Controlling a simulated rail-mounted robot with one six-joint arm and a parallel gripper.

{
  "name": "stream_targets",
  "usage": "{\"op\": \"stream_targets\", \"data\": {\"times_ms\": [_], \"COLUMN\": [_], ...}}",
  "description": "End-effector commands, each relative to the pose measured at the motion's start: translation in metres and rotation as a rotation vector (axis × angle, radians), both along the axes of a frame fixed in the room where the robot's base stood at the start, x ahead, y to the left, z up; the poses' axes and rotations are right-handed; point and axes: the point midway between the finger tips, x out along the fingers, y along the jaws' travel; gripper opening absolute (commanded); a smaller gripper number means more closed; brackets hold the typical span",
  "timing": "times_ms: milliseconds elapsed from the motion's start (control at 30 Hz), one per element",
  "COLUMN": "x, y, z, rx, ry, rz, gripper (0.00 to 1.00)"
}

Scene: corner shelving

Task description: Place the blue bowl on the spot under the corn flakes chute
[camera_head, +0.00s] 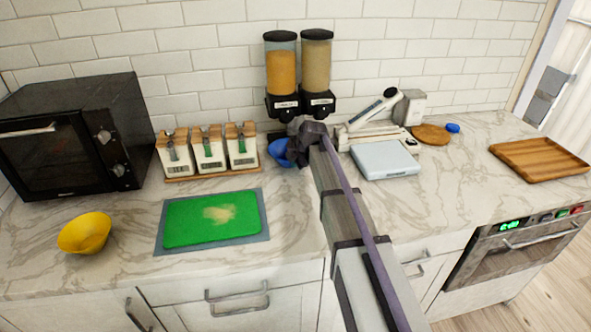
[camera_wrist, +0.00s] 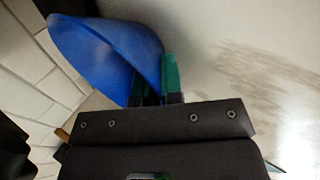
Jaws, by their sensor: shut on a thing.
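The blue bowl (camera_head: 279,153) is in front of and below the left dispenser of a pair at the back wall. My gripper (camera_wrist: 157,82) is shut on the bowl's rim, with one green finger inside and one outside; the bowl also shows in the wrist view (camera_wrist: 95,50). In the head view my wrist hides the bowl's right part. The left dispenser (camera_head: 281,70) holds orange flakes, and its label is too small to read. The right dispenser (camera_head: 316,65) holds a paler tan food. I cannot tell whether the bowl touches the counter.
A rack of several canisters (camera_head: 208,152) stands close left of the bowl. A slicer-like appliance (camera_head: 375,130) and a pale blue scale (camera_head: 385,160) are to the right. A green board (camera_head: 190,225), yellow bowl (camera_head: 85,233) and microwave (camera_head: 70,135) are at the left.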

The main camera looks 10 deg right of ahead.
Motion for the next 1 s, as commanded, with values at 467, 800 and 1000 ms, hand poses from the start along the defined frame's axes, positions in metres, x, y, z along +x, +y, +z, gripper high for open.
{"op": "stream_targets", "data": {"times_ms": [467, 800, 1000], "x": [0.001, 0.001, -0.007], "y": [0.0, 0.0, -0.003], "z": [-0.002, -0.002, 0.021], "rx": [0.0, 0.0, 0.0], "ry": [0.0, 0.0, 0.0], "rz": [0.0, 0.0, 0.0], "gripper": [0.21, 0.33, 0.33]}}
